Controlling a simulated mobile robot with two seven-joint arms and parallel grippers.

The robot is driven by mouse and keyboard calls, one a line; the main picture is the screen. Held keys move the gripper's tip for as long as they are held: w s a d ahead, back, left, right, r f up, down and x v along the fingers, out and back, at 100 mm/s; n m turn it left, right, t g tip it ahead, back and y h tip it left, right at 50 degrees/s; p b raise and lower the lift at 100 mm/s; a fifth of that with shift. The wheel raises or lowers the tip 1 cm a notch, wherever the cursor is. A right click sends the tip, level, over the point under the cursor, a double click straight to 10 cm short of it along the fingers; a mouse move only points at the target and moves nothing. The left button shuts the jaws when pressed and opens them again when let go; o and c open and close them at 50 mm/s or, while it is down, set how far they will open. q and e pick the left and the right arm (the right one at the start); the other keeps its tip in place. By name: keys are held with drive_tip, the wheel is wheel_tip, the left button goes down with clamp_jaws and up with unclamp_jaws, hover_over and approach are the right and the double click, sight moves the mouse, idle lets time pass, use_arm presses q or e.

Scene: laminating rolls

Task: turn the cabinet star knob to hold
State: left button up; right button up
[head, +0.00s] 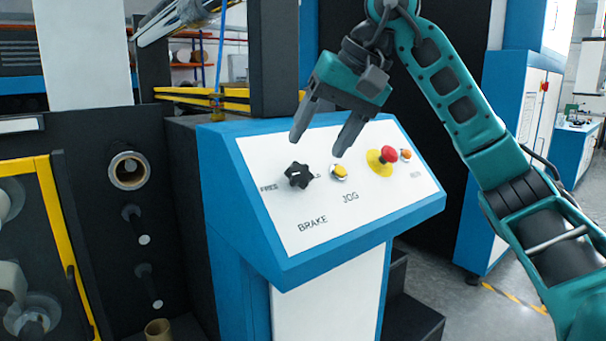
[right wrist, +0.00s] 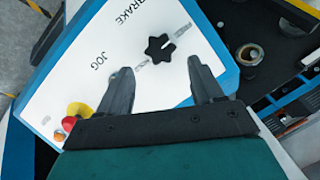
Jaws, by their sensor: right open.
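The black star knob (head: 298,175) sits on the sloped white face of the blue cabinet (head: 220,165), above the word BRAKE. My left gripper is not in view.
Right of the knob are a yellow jog button (head: 340,172), a red emergency button (head: 389,154) on a yellow base and an orange button (head: 406,155). A dark machine with a roll core (head: 129,171) stands left. Another blue cabinet (head: 510,130) stands behind my right arm.

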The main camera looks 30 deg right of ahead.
sight(302, 170)
drive_tip(key=x, duration=0.6)
drive_tip(key=shift+f, duration=0.1)
drive_tip(key=c, duration=1.1)
